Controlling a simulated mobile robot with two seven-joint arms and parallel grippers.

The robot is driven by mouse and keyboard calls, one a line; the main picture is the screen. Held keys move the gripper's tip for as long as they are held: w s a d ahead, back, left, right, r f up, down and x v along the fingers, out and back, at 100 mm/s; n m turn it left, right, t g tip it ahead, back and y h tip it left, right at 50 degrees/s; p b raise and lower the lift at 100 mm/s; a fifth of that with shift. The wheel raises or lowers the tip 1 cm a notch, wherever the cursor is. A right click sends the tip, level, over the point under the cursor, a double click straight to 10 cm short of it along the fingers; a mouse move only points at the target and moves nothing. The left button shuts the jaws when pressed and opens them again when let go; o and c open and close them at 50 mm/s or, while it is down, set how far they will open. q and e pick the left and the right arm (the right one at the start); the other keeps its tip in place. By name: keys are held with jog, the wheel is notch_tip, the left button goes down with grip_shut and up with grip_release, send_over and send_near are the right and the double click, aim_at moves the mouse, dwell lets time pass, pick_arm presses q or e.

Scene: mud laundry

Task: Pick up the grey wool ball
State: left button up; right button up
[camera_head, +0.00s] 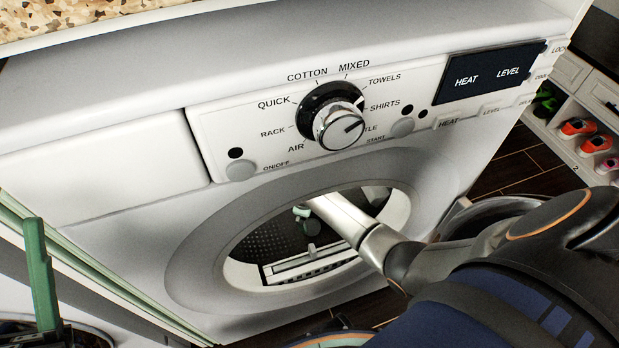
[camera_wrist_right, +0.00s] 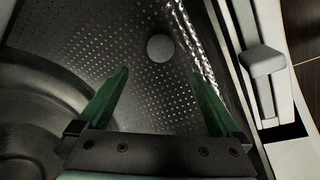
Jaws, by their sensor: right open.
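The grey wool ball (camera_wrist_right: 160,47) lies on the perforated metal inside the dryer drum, in the right wrist view. My right gripper (camera_wrist_right: 160,73) is open, with its two green fingers apart and nothing between them. The ball shows beyond the fingertips, about midway between them, and apart from them. In the head view my right arm reaches through the round door opening (camera_head: 233,275), and green parts of the right gripper (camera_head: 303,213) show inside. I cannot make out the ball there. One green finger of my left gripper (camera_head: 42,275) shows at the left edge.
The white dryer (camera_head: 110,165) has a control panel and a dial (camera_head: 338,127) above the opening. A shelf (camera_head: 565,150) with bright shoes stands at the far right. A ridged metal strip (camera_wrist_right: 195,45) runs beside the ball.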

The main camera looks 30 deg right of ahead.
aim_at(311, 225)
jog(key=b+x, duration=0.4)
jog(key=x, duration=0.3)
jog(key=shift+f+b, duration=0.2)
jog(key=shift+b, duration=0.1)
jog(key=b+x, duration=0.3)
jog(key=x, duration=0.1)
jog(key=shift+s+d+f+b, duration=0.1)
jog(key=shift+f+b, duration=0.05)
jog(key=shift+b, duration=0.15)
jog(key=shift+d+f+b, duration=0.1)
jog(key=shift+f+b, duration=0.25)
jog(key=shift+f, duration=0.1)
pick_arm(q)
notch_tip(311, 225, down, 9)
jog(key=shift+d, duration=0.45)
pick_arm(e)
jog(key=shift+r, duration=0.1)
jog(key=shift+c, duration=0.4)
pick_arm(q)
jog(key=shift+n, duration=0.4)
pick_arm(e)
jog(key=c, duration=1.3)
